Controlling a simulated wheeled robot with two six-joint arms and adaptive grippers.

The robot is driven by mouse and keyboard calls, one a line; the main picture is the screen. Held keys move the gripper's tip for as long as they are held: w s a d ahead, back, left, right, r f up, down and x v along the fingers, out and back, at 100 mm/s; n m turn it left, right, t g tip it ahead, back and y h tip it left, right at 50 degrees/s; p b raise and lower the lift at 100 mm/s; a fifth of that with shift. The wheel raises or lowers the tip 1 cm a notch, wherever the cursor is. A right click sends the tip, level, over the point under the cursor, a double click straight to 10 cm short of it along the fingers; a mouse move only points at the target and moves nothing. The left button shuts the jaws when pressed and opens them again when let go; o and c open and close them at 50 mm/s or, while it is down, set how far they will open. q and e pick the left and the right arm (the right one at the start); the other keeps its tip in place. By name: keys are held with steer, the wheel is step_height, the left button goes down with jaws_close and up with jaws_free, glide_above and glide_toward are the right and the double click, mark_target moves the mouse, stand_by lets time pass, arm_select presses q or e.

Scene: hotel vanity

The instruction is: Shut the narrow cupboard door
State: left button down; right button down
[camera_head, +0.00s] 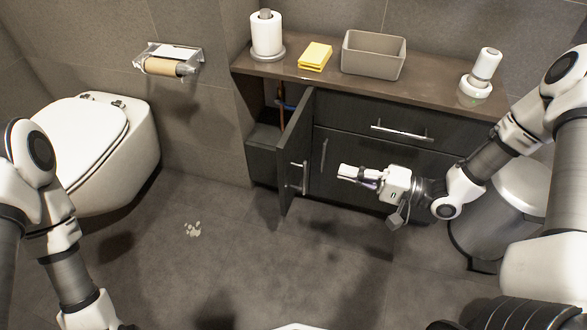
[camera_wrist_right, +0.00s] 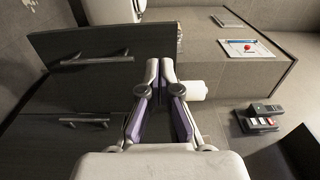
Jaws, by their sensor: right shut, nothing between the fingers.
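The narrow cupboard door (camera_head: 297,150) stands open, swung out from the left end of the dark vanity in the head view. Its bar handle (camera_head: 304,178) is on the face turned toward my right gripper. The open compartment (camera_head: 266,132) behind it shows a copper-coloured pipe. My right gripper (camera_head: 342,172) is shut and empty, pointing left, a short way right of the door and apart from it. In the right wrist view its fingertips (camera_wrist_right: 160,65) are together. My left arm is at the lower left of the head view, its fingers out of frame.
The vanity top (camera_head: 430,88) holds a paper roll (camera_head: 267,35), yellow cloths (camera_head: 315,56), a grey bin-like box (camera_head: 374,54) and a white dispenser (camera_head: 482,72). A drawer handle (camera_head: 400,131) sticks out above my right gripper. A toilet (camera_head: 90,145) stands left. Floor left of the door is mostly clear.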

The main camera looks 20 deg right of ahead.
mark_target(285, 157)
steer(key=b+x, duration=0.1)
steer(key=x, duration=0.3)
steer(key=b+x, duration=0.2)
steer(key=x, duration=0.1)
steer(key=b+x, duration=0.2)
steer(key=x, duration=0.2)
steer(key=shift+w+a+f, duration=0.2)
steer(key=shift+a+f, duration=0.05)
steer(key=shift+w+a+r, duration=0.15)
steer(key=shift+w+a, duration=0.05)
steer(key=shift+a, duration=0.1)
